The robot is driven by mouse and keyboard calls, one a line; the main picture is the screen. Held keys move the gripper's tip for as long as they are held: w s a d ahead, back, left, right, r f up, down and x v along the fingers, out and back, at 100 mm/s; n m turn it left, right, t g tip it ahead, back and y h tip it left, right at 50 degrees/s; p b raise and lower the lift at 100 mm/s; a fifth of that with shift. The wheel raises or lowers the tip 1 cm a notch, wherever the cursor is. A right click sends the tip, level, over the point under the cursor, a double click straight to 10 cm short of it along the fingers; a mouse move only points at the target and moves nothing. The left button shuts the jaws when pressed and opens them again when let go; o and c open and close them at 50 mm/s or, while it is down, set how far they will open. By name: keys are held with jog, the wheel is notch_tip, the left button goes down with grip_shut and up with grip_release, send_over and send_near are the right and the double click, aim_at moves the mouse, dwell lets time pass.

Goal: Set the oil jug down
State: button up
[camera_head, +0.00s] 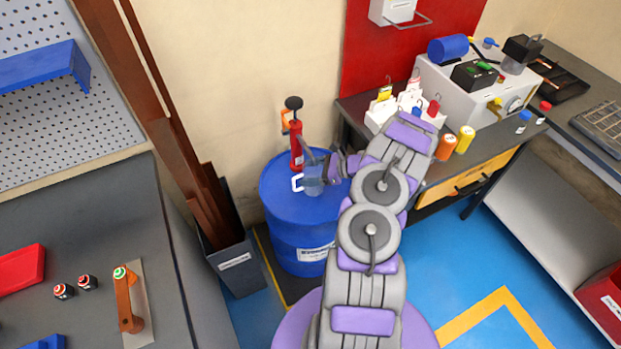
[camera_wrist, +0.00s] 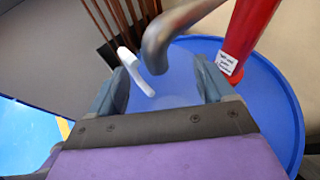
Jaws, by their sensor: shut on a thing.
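The oil jug (camera_head: 313,184) is a translucent bluish vessel with a white handle (camera_head: 297,183). It is at the top of the blue drum (camera_head: 300,225); I cannot tell whether its base touches the lid. My gripper (camera_head: 328,172) reaches in from the right and is shut on the jug. In the wrist view, the jug's pale body (camera_wrist: 172,92) sits between the two grey fingers, with its white handle (camera_wrist: 135,70) at the left. The red pump (camera_head: 296,145) stands on the drum, and its grey spout (camera_wrist: 160,45) hangs close over the jug.
A grey bin (camera_head: 236,262) with long brown bars stands left of the drum. The bench (camera_head: 433,178) on the right holds small bottles and a white machine (camera_head: 460,90). A grey table (camera_head: 100,215) is at the left. Blue floor is open at the lower right.

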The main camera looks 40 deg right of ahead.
jog(key=shift+w+f, duration=0.2)
jog(key=shift+f, duration=0.2)
jog(key=f+b, duration=0.1)
jog(key=f, duration=0.2)
jog(key=shift+d+b, duration=0.2)
jog(key=shift+b, duration=0.1)
jog(key=shift+r, duration=0.1)
jog(key=o, duration=1)
jog(key=shift+a, duration=0.1)
jog(key=shift+c, duration=0.2)
jog(key=p+v, duration=0.3)
jog(key=v, duration=0.9)
